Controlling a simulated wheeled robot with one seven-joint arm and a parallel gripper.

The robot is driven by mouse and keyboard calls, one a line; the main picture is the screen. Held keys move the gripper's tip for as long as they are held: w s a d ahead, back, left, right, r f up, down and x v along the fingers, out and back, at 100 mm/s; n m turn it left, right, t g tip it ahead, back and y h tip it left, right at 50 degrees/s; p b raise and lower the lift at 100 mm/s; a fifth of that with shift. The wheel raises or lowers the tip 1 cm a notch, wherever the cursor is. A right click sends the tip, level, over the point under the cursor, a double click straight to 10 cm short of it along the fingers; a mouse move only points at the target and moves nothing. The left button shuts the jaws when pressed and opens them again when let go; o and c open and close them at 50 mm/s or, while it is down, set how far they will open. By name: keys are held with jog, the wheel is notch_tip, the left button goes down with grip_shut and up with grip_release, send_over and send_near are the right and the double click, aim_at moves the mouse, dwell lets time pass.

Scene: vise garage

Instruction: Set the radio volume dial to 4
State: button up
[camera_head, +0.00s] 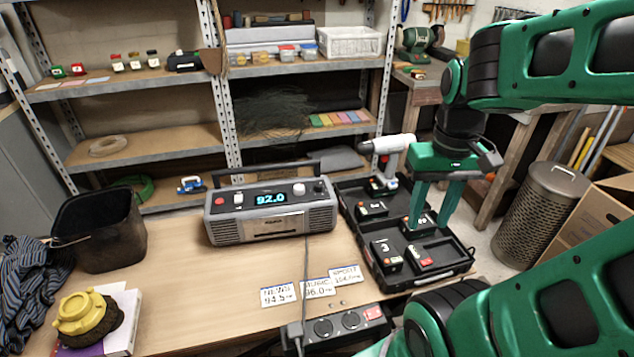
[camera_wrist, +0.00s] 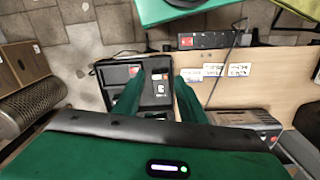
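The grey radio (camera_head: 270,228) stands upright on the wooden workbench, its blue display (camera_head: 271,198) reading 92.0. A white knob (camera_head: 299,188) and a darker knob (camera_head: 319,187) sit right of the display, and a red button is at its left end. I cannot read any volume marks or tell which knob is the volume dial. In the wrist view the radio (camera_wrist: 246,116) shows partly at right, cut off by my gripper body. My gripper (camera_head: 430,224) points down over the black case, right of the radio. Its two fingers are apart with nothing between them (camera_wrist: 158,92).
The open black case (camera_head: 455,267) holds several battery-like blocks and a white-headed tool. Station cards (camera_head: 318,288) and a power strip (camera_head: 345,325) lie in front of the radio, with a cable running between.

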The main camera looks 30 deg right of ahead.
jog(key=w+a+r+n, duration=0.2)
jog(key=w+n, duration=0.8)
jog(key=w, duration=0.8)
jog(key=n, duration=1)
send_near(318, 184)
jog(key=shift+g, duration=0.3)
notch_tip(318, 184, down, 8)
jog(key=shift+a+f, duration=0.1)
jog(key=shift+a, duration=0.05)
grip_shut()
